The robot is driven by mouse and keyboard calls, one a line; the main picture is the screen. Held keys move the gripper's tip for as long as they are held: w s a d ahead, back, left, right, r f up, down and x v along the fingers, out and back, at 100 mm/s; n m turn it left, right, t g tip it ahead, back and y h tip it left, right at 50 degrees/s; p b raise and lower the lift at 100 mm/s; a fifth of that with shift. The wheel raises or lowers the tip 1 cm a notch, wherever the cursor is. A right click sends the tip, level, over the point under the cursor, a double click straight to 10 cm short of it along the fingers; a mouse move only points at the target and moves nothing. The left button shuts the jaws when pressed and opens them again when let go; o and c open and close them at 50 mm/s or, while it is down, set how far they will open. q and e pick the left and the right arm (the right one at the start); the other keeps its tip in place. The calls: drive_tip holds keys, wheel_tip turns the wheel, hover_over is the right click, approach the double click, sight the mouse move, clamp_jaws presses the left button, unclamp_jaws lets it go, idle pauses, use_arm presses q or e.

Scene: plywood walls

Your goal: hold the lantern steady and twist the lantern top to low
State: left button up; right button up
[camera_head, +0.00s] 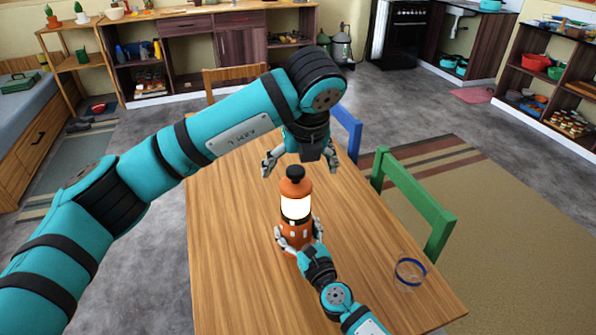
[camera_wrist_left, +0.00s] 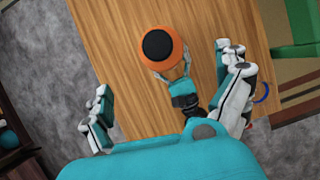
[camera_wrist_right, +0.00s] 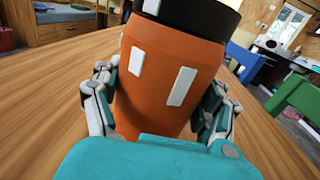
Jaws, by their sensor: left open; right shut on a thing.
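The orange lantern (camera_head: 296,212) stands upright on the wooden table, with a lit white band below its orange top and black knob (camera_head: 295,172). My right gripper (camera_head: 297,240) is shut on the lantern's orange base; the right wrist view shows its fingers on both sides of the base (camera_wrist_right: 170,75). My left gripper (camera_head: 300,166) is open and points down, with its fingertips spread above and around the height of the knob, not touching it. In the left wrist view the lantern top (camera_wrist_left: 162,50) shows from above, ahead of the open fingers (camera_wrist_left: 165,105).
The wooden table (camera_head: 225,230) is mostly clear around the lantern. A blue-rimmed clear round item (camera_head: 410,271) lies near the table's right edge. A green chair (camera_head: 415,198) stands at the right side, and a blue chair (camera_head: 347,131) behind it.

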drive_tip(key=o, duration=1.7)
drive_tip(key=shift+c, duration=0.2)
drive_tip(key=v, duration=1.2)
